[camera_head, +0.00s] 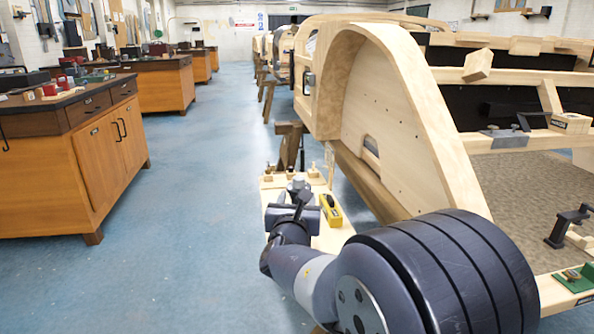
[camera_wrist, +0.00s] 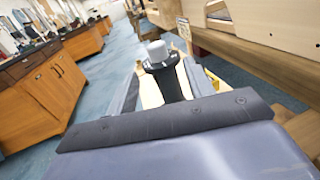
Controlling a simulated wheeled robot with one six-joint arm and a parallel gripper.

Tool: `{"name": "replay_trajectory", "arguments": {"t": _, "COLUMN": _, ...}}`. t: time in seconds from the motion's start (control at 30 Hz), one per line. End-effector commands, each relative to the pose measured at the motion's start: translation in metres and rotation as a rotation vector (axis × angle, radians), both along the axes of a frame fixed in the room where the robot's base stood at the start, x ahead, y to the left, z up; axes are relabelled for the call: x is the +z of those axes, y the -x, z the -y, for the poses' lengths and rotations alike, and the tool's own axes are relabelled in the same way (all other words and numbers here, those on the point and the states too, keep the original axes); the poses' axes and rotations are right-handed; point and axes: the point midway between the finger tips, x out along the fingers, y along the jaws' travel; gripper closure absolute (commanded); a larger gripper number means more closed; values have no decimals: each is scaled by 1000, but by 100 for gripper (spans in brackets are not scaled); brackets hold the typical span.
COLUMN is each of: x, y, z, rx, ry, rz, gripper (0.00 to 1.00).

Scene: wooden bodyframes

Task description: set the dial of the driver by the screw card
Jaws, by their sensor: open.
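A dark upright cylinder with a flared collar, which looks like the driver (camera_wrist: 168,82), stands in the wrist view with a light grey cap (camera_wrist: 157,50) on top; I cannot tell which part is the dial. My gripper (camera_wrist: 163,72) is open, with one finger on each side of the cylinder; contact cannot be told. In the head view my gripper (camera_head: 294,200) is over a pale wooden board (camera_head: 330,240), and my arm hides part of the board. No setting marks are readable. I cannot make out the screw card.
A yellow object (camera_head: 331,210) lies on the board right of my gripper. The large wooden bodyframe (camera_head: 390,110) rises close on the right. Wooden cabinets (camera_head: 75,185) stand on the left. The blue floor (camera_head: 200,200) between them is clear.

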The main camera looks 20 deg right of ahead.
Motion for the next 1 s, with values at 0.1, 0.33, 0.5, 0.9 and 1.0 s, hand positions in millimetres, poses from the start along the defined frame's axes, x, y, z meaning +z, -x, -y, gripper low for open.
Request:
{"name": "replay_trajectory", "arguments": {"t": 0.1, "x": 1, "y": -5, "z": -1, "rx": 12, "ry": 21, "rz": -4, "gripper": 50}}
{"name": "replay_trajectory", "arguments": {"t": 0.33, "x": -1, "y": -32, "z": 13, "rx": 10, "ry": 21, "rz": -5, "gripper": 50}}
{"name": "replay_trajectory", "arguments": {"t": 0.5, "x": -1, "y": -60, "z": 27, "rx": 9, "ry": 21, "rz": -4, "gripper": 50}}
{"name": "replay_trajectory", "arguments": {"t": 0.9, "x": 1, "y": -98, "z": 45, "rx": 11, "ry": 18, "rz": -4, "gripper": 50}}
{"name": "replay_trajectory", "arguments": {"t": 1.0, "x": 1, "y": -99, "z": 46, "rx": 11, "ry": 19, "rz": -3, "gripper": 50}}
